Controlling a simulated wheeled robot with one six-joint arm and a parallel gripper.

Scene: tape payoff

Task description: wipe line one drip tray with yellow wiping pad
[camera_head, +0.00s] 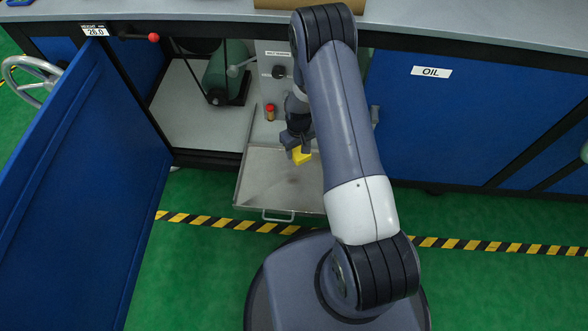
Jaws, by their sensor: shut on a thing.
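The drip tray (262,193) is a shallow grey metal tray, pulled out low at the front of the open cabinet, with a handle on its front edge. Dark smudges show on its floor near the middle. My gripper (299,151) is shut on the yellow wiping pad (302,157). It holds the pad over the right rear part of the tray. I cannot tell whether the pad touches the tray floor. My arm hides the tray's right side.
An open blue door (82,185) stands at the left. A grey worktop (450,18) runs above. Striped tape crosses the green floor.

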